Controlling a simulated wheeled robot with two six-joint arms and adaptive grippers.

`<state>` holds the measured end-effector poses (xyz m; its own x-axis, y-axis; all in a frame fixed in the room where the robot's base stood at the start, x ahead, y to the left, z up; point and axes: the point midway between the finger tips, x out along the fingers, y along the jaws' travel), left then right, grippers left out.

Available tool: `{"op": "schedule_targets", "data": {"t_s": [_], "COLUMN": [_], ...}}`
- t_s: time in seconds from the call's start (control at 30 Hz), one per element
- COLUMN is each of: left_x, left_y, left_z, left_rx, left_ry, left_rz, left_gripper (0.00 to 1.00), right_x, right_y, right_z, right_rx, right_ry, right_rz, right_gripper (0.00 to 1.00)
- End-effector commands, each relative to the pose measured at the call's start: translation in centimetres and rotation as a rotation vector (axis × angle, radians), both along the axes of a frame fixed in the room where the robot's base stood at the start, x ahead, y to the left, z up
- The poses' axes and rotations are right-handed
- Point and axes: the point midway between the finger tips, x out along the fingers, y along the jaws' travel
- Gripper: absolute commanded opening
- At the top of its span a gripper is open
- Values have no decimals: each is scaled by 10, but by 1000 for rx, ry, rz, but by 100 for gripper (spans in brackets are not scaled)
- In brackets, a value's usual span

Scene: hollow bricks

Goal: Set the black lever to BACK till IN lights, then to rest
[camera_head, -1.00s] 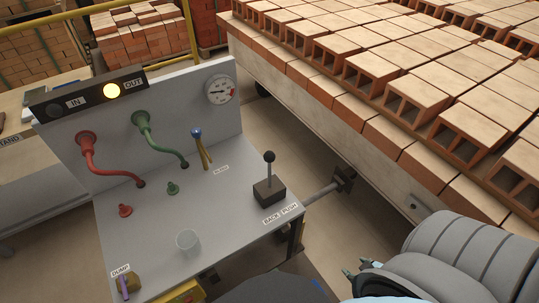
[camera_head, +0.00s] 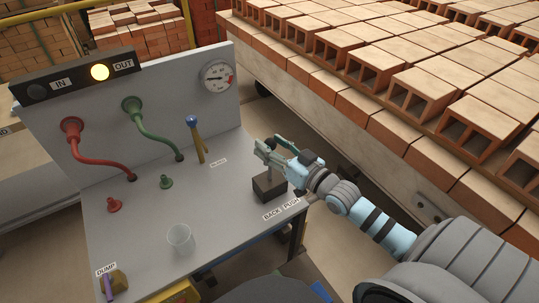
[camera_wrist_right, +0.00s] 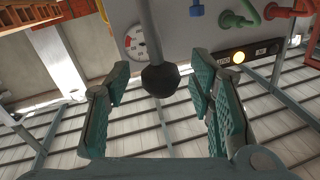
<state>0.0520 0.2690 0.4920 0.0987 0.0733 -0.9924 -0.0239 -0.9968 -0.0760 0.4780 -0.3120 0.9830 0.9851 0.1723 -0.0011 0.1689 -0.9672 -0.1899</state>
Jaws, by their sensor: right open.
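The black lever's base (camera_head: 270,187) stands on the grey console (camera_head: 215,240), beside the BACK and PUSH labels (camera_head: 281,209). In the head view my right gripper hides the lever's knob. In the right wrist view the black knob (camera_wrist_right: 160,79) on its grey rod shows between the fingers, with space on both sides. My right gripper (camera_wrist_right: 158,92) is open around the knob; it also shows in the head view (camera_head: 268,151). The OUT lamp (camera_head: 100,72) glows yellow and the IN lamp (camera_head: 37,91) is dark. My left gripper is not in view.
A clear cup (camera_head: 180,240), a purple DUMP handle (camera_head: 107,286) and a blue-topped lever (camera_head: 194,125) stand on the console. Red (camera_head: 92,157) and green (camera_head: 152,139) hoses run along its back. A car of hollow bricks (camera_head: 345,107) fills the right side.

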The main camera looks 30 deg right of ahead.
Motion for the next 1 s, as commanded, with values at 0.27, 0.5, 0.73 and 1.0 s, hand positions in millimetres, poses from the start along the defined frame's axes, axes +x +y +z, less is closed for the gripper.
{"op": "schedule_targets", "data": {"t_s": [0.27,0.5,0.73,1.0], "left_x": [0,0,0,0], "left_y": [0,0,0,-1], "left_z": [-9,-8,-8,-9], "left_rx": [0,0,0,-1], "left_ry": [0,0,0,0], "left_rz": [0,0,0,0], "left_gripper": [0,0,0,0], "right_x": [11,11,11,11], "right_y": [3,3,2,15], "right_z": [2,2,2,1], "right_rx": [-1,-1,-1,-81], "right_ry": [0,0,0,2], "right_rz": [2,2,2,2], "right_gripper": [49,28,0,0]}}
